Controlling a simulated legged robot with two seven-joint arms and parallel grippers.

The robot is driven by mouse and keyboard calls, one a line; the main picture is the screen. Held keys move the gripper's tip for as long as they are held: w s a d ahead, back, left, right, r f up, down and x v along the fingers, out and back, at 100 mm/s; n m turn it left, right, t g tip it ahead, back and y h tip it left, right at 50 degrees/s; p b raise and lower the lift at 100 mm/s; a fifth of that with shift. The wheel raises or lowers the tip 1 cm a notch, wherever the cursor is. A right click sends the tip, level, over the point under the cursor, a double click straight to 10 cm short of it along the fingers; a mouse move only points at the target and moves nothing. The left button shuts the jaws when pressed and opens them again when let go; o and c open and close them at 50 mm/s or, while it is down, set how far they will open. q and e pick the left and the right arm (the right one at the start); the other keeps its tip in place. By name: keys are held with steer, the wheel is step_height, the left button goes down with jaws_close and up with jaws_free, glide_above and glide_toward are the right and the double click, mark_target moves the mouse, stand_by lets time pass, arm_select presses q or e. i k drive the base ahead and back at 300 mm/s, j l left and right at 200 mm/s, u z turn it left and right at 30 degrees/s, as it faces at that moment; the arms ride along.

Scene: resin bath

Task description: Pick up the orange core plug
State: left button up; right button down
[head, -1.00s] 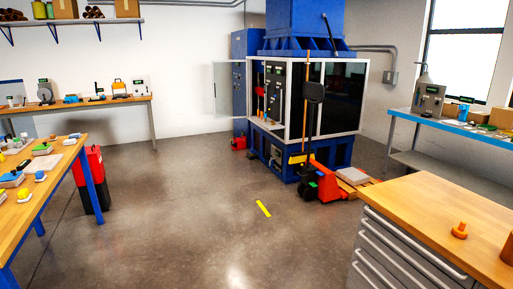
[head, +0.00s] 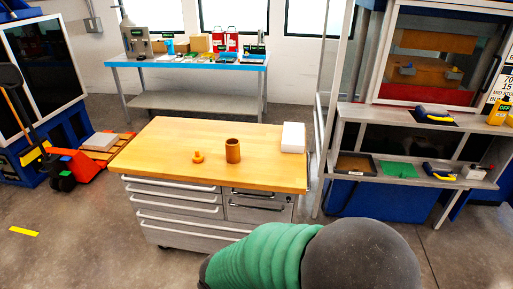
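The orange core plug (head: 198,157) stands upright on the wooden top of the drawer cabinet (head: 150,150) in the head view. It is small, with a wide round base and a narrower knob. A brown-orange hollow cylinder (head: 233,151) stands just right of it, apart from it. A green and dark grey rounded part, likely my own arm, fills the bottom of the view in front of the cabinet. Neither of my grippers shows, and nothing touches the plug.
A white block (head: 293,138) sits at the cabinet top's right end. A blue-topped bench (head: 190,65) with equipment stands behind. A grey shelf unit (head: 400,180) is at right, an orange pallet jack (head: 85,168) at left.

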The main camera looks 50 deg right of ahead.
mark_target(197, 158)
steer(key=z, duration=1.35)
